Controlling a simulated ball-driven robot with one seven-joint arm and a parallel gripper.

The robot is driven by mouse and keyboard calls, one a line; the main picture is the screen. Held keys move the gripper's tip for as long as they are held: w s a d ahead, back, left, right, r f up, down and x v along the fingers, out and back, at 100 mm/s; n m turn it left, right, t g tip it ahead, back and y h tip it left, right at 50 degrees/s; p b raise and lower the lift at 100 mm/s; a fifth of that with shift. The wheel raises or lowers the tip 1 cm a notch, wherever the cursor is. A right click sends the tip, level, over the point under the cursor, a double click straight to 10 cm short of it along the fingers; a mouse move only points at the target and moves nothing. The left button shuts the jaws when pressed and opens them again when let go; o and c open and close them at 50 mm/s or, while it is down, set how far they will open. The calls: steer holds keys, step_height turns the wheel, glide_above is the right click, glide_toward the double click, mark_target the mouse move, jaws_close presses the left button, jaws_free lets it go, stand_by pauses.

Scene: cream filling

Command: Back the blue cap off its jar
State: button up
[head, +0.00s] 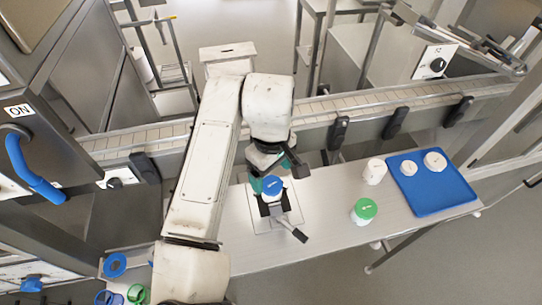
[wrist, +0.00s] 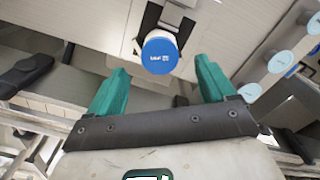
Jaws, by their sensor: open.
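The blue cap (head: 273,186) sits on its jar, which stands in a metal clamp (head: 296,214) with a dark lever on the work table. The jar's body is mostly hidden under the cap. In the wrist view the blue cap (wrist: 160,55) lies just beyond and between the teal fingertips, with a gap on each side. My gripper (wrist: 161,70) is open and empty. In the head view my arm and wrist hide much of the gripper, with teal finger parts showing close beside the cap.
A green-capped jar (head: 363,211) and a white jar (head: 375,171) stand to the right. A blue tray (head: 440,197) holds white round items. Blue and green rings (head: 115,265) lie at the lower left. A conveyor (head: 365,103) runs behind. The table between clamp and green-capped jar is clear.

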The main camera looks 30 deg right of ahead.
mark_target(272, 184)
steer(key=shift+f, duration=2)
steer(key=c, duration=1.1)
steer(key=shift+r+p, duration=0.1)
steer(key=shift+p, duration=0.25)
steer(key=shift+n+p, duration=0.8)
steer(key=shift+n+p, duration=1.9)
steer(key=shift+p, duration=0.1)
steer(key=shift+n+p, duration=0.8)
steer(key=shift+p, duration=0.1)
